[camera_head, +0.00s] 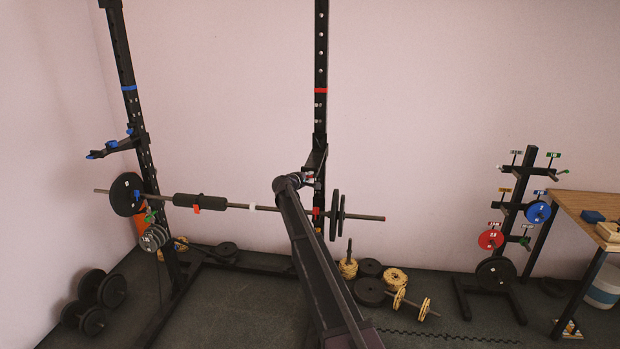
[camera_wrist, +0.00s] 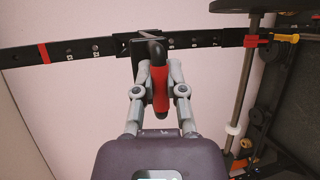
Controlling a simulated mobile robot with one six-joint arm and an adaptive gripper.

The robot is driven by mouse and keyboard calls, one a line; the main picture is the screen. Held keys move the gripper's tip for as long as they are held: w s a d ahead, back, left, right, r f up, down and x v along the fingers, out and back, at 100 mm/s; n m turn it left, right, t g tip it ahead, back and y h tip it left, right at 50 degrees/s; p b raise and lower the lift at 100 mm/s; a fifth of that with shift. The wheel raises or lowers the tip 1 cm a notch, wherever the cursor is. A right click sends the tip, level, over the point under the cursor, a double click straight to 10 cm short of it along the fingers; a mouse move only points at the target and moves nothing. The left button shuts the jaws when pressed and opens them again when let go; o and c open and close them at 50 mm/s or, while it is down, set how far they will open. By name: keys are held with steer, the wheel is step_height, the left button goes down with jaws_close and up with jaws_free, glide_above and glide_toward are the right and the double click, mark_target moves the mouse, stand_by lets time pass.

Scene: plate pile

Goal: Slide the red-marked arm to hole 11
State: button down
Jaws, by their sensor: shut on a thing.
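The red-marked arm (camera_head: 317,156) is a black bracket on the right black upright (camera_head: 320,120). In the wrist view its black end shows with a red strip (camera_wrist: 160,88) facing me. My gripper (camera_wrist: 161,92) is shut on the red-marked arm, with one grey finger on each side of the red strip. In the head view my own arm link hides most of the gripper (camera_head: 308,178). The upright runs sideways across the wrist view (camera_wrist: 90,47), with a red band (camera_wrist: 43,53) and holes. Hole numbers are too small to read.
A barbell (camera_head: 265,208) with plates lies across the rack, just below the held arm. A blue-tipped arm (camera_head: 110,147) is on the left upright (camera_head: 129,70). Loose plates (camera_head: 370,292) lie on the floor; a plate tree (camera_head: 510,215) and table (camera_head: 585,205) stand right.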

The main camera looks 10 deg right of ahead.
steer(key=shift+r+p, duration=0.4)
steer(key=shift+r, duration=0.3)
steer(key=c, duration=0.7)
jaws_free()
steer(key=shift+f, duration=0.3)
